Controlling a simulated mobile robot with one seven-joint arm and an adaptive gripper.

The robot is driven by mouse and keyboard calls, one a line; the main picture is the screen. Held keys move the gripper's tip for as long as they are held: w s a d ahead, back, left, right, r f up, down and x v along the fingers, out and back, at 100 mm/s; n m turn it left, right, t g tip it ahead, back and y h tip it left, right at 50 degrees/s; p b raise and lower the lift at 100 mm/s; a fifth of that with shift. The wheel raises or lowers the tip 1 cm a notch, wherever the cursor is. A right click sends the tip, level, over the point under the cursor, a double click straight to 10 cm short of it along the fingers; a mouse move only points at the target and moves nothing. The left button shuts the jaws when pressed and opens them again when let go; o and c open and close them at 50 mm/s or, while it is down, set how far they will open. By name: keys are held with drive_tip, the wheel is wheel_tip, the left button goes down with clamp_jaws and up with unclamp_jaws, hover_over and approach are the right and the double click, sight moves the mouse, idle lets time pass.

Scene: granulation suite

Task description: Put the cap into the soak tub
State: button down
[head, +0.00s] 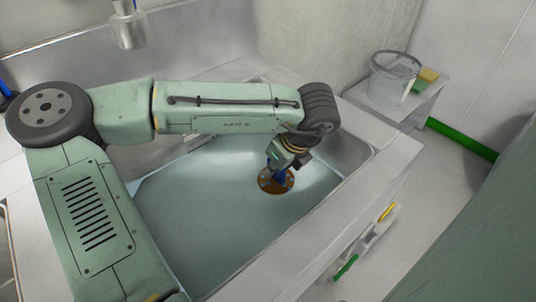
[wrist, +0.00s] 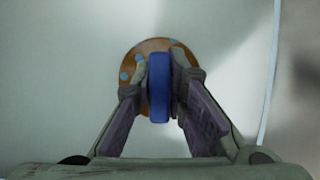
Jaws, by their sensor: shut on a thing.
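A blue piece, apparently the cap (wrist: 158,88), is clamped between the two fingers of my gripper (wrist: 172,100) in the wrist view. It is seen edge-on, so its full shape is hidden. In the head view my gripper (head: 281,168) points down into the sink, and the blue cap (head: 280,177) shows just at its tips. Behind the cap is a round brown plate with bluish spots (head: 265,184), at the sink's bottom; whether the cap touches it I cannot tell. A clear round tub (head: 391,80), probably the soak tub, stands on a pale ledge at right.
The grey sink basin (head: 205,215) surrounds my gripper, with a raised rim (head: 345,195) between it and the tub. A yellow and green sponge (head: 427,78) lies beside the tub. A metal tap (head: 128,28) hangs at the upper left.

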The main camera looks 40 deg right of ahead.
sight(275, 179)
drive_tip(key=shift+f, duration=2.4)
drive_tip(key=shift+f, duration=0.15)
drive_tip(key=c, duration=1.6)
unclamp_jaws()
drive_tip(key=v, duration=1.2)
